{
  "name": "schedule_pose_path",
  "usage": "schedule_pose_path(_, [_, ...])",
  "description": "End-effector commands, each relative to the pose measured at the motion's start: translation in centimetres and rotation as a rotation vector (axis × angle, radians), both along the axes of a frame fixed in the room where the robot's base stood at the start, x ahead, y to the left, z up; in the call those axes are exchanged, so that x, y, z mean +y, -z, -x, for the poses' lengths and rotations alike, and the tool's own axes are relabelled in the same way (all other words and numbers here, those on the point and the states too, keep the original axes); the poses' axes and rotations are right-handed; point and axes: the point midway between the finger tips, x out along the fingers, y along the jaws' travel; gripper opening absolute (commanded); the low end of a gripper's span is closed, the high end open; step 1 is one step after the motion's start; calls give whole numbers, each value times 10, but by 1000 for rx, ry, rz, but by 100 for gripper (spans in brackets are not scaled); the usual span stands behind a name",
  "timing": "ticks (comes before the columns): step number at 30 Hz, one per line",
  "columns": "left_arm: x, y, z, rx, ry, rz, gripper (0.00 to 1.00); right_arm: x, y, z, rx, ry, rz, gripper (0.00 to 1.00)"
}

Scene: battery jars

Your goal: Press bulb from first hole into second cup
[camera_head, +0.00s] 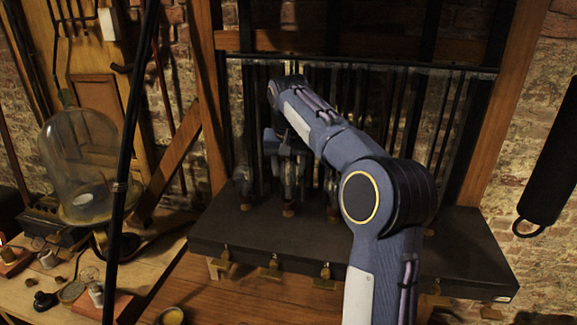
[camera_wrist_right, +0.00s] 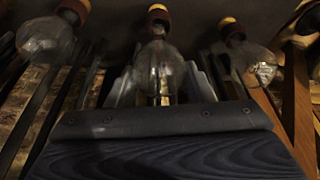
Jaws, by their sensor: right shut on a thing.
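My right gripper (camera_head: 290,168) is at the upright bulbs above the dark bench (camera_head: 350,244). In the right wrist view its two pale fingers (camera_wrist_right: 158,88) are shut on the sides of a clear glass bulb (camera_wrist_right: 157,64). That bulb has a yellow and red base (camera_wrist_right: 158,14) close to the dark surface; I cannot tell whether it is seated. Another bulb (camera_wrist_right: 45,38) stands to the left and one more (camera_wrist_right: 252,62) to the right, both apart from the fingers. In the head view, reddish cups (camera_head: 289,210) line the bench top, partly hidden by my arm. My left gripper is not in view.
Dark vertical rods (camera_head: 455,120) stand behind the bulbs, within a wooden frame (camera_head: 508,105). A glass bell jar (camera_head: 80,160) and small items stand on the left table. Brass clamps (camera_head: 270,268) line the bench's front edge. A black cylinder (camera_head: 550,165) hangs at right.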

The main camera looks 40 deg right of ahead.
Motion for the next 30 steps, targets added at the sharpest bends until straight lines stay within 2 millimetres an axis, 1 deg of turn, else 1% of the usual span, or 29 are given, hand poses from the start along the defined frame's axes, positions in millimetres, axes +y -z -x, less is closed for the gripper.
schedule_pose_path(18, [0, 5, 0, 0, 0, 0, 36, 0, 11, 0, 0, 0, 0, 20])
schedule_pose_path(30, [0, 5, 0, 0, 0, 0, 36, 0, 11, -1, 0, 0, 0, 20])
